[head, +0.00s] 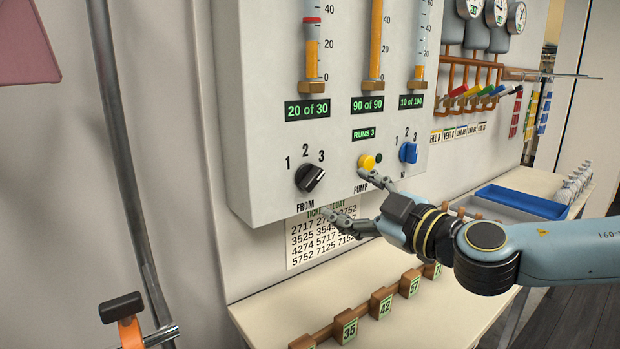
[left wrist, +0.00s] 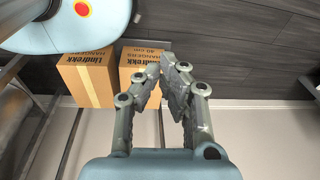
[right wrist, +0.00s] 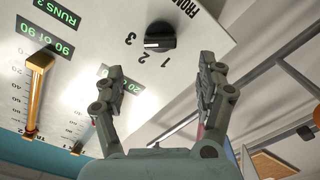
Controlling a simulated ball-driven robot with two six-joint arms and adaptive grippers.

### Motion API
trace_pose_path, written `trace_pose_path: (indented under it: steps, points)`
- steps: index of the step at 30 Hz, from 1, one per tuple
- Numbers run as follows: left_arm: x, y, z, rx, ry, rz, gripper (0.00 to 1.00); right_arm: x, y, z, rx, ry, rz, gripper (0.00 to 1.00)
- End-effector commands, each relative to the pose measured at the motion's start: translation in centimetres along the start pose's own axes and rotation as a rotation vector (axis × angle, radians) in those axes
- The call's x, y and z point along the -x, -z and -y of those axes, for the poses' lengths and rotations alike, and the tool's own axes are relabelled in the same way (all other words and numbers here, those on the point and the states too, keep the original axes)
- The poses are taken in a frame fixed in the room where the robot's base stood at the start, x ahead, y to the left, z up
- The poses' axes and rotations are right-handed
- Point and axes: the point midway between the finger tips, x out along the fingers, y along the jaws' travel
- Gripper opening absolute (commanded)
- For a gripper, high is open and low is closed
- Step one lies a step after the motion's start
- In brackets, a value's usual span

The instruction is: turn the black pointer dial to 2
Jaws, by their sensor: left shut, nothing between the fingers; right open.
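The black pointer dial (head: 309,178) is on the front of the grey panel, above the word FROM, with 1, 2 and 3 around it. Its pointer appears to point toward 3. It also shows in the right wrist view (right wrist: 160,38), beyond the fingertips. My right gripper (head: 345,195) is open and empty, in front of the panel, right of and below the dial and apart from it. Its two fingers show in the right wrist view (right wrist: 160,68). My left gripper (left wrist: 162,68) is shut and empty, over the floor, and does not show in the head view.
A yellow button (head: 366,161) and a blue dial (head: 408,152) are to the right of the black dial. Tubes with brass fittings (head: 312,88) stand above. A shelf (head: 400,325) with numbered wooden blocks (head: 381,303) is below. Cardboard boxes (left wrist: 87,78) are on the floor.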

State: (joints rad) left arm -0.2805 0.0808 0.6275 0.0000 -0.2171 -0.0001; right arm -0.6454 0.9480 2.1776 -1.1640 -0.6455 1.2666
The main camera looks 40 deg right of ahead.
Motion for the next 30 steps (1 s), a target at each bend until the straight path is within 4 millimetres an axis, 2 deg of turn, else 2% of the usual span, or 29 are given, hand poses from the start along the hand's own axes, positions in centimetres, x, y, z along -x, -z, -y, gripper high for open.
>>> trace_pose_path:
  steps: [1, 3, 7, 11, 15, 18, 22, 28, 30]
  points:
    - [-0.2, -1.6, -0.1, -0.001, -0.001, 0.023, 0.00, -0.8, 0.0, -0.1, -0.003, -0.006, -0.002, 0.73]
    - [-0.2, -3.3, -0.1, -0.002, -0.001, 0.048, 0.00, -2.1, 0.0, -0.1, -0.006, -0.007, -0.004, 0.73]
    - [0.0, -4.6, -0.1, -0.003, -0.001, 0.067, 0.00, -4.5, 0.1, -0.1, -0.008, -0.007, -0.003, 0.73]
    - [0.8, -3.8, -0.1, -0.002, -0.002, 0.054, 0.00, -6.8, 0.2, -0.2, -0.007, -0.006, -0.001, 0.73]
    - [1.5, -1.4, 0.0, -0.001, -0.001, 0.022, 0.00, -8.6, 0.2, -0.3, -0.003, -0.004, 0.001, 0.73]
    - [1.7, -0.4, 0.0, 0.000, -0.001, 0.006, 0.00, -9.4, 0.1, -0.1, -0.003, -0.001, 0.000, 0.73]
    - [1.8, -0.5, 0.0, 0.000, -0.001, 0.009, 0.00, -9.7, 0.1, 0.0, -0.001, 0.000, -0.002, 0.73]
    - [1.8, -1.9, 0.0, -0.001, -0.001, 0.029, 0.00, -9.7, 0.0, 0.0, 0.000, 0.001, -0.001, 0.73]
    - [1.8, -2.2, 0.0, -0.001, -0.002, 0.034, 0.00, -9.7, 0.0, 0.0, 0.000, 0.001, -0.001, 0.64]
